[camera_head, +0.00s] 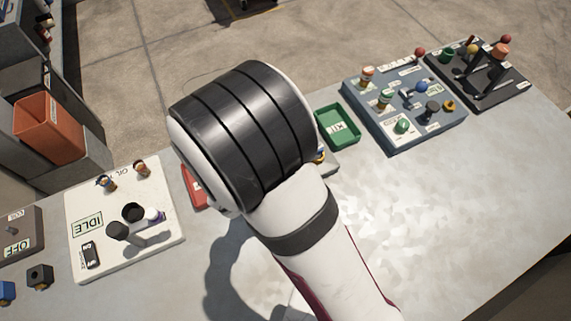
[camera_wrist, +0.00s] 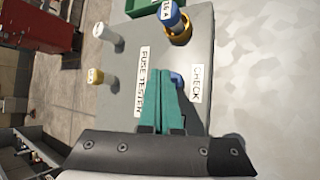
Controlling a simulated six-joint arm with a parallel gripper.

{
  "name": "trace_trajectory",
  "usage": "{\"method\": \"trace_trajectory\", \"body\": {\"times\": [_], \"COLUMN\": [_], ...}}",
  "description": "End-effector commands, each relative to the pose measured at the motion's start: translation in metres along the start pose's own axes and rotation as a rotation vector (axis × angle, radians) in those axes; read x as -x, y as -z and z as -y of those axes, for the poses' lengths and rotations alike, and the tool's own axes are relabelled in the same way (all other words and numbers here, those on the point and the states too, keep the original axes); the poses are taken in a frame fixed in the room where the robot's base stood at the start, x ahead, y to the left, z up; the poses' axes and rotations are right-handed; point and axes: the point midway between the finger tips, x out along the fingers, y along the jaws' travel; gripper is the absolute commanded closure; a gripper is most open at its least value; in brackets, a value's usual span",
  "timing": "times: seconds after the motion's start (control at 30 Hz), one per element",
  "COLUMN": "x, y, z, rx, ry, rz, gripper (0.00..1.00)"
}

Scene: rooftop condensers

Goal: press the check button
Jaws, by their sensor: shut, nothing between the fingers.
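In the wrist view the grey fuse tester panel (camera_wrist: 125,98) carries a white CHECK label (camera_wrist: 196,84). A blue button (camera_wrist: 177,79) sits just left of that label, partly hidden by my gripper. My gripper (camera_wrist: 164,77) is shut and empty, its green fingers over the panel between the FUSE TESTER label (camera_wrist: 142,80) and the CHECK label. The fingertips overlap the button's left side in the picture; I cannot tell whether they touch it. In the head view my arm covers the gripper and most of the panel; only a panel edge (camera_head: 329,165) shows.
A blue fuse (camera_wrist: 178,19) stands in a yellow ring at the panel's far end. White (camera_wrist: 106,34) and yellow (camera_wrist: 96,76) pegs stand to its left. A green tray (camera_head: 338,127), a blue-grey panel (camera_head: 390,137) and a white IDLE panel (camera_head: 88,258) stand nearby. The right table is clear.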

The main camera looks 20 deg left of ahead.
Motion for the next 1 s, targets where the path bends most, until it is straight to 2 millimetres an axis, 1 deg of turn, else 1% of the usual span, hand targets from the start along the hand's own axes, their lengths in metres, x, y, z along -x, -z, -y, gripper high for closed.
{"method": "trace_trajectory", "body": {"times": [0.4,1.0], "x": [-0.0062,-0.0086], "y": [0.0043,0.0060], "z": [0.0046,0.0061], "rx": [0.000,0.000], "ry": [0.000,0.000], "rz": [0.000,0.000], "gripper": [1.00,1.00]}}
